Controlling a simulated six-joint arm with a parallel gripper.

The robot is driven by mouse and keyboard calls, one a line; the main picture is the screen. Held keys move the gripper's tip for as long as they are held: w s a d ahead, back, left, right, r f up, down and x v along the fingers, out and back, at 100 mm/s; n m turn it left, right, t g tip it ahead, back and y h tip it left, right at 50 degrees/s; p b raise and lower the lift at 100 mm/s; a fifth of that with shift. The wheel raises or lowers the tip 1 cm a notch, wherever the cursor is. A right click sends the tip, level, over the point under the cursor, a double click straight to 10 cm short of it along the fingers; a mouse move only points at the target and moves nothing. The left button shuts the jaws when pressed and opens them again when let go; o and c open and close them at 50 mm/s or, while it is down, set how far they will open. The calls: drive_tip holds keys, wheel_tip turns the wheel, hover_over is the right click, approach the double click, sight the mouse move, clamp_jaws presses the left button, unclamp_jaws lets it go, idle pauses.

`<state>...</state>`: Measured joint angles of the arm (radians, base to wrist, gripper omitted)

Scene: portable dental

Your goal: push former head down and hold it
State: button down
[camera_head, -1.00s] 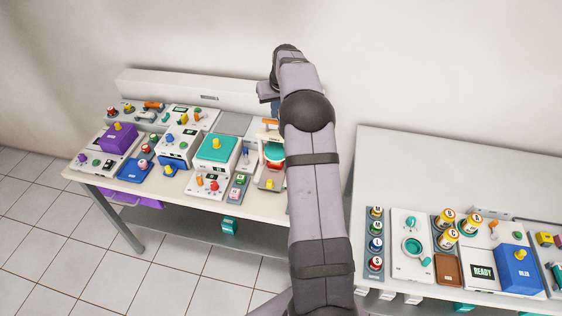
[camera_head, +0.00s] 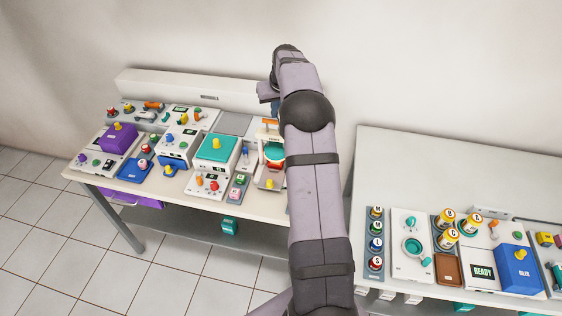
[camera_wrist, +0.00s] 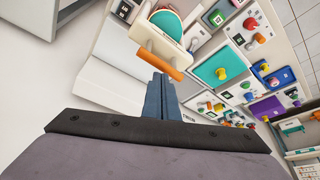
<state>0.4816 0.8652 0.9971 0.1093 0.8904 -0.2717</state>
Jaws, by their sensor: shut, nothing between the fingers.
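The former head, a cream plate (camera_wrist: 150,42) with an orange handle (camera_wrist: 158,60), shows in the wrist view just beyond my fingertips. A teal and red round part (camera_wrist: 167,22) lies behind it. In the head view the former (camera_head: 271,150) stands at the right end of the left table, partly hidden by my arm. My gripper (camera_wrist: 158,78) is shut and empty, its blue-grey fingers pointing at the handle. The fingertips look close to the orange handle; I cannot tell whether they touch it. In the head view my gripper is mostly hidden behind my arm.
A teal-lidded box (camera_head: 217,148), a purple box (camera_head: 118,137) and a blue tray (camera_head: 134,170) crowd the left table. A second table (camera_head: 430,160) at the right holds bottles and a blue box (camera_head: 518,270). A wall stands close behind.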

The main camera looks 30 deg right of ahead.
drive_tip(key=shift+f, duration=0.3)
drive_tip(key=shift+f+b, duration=1.3)
drive_tip(key=shift+f, duration=0.65)
drive_tip(key=shift+r, duration=0.1)
idle(0.3)
drive_tip(key=shift+r+p, duration=3.5)
drive_tip(key=shift+r, duration=0.8)
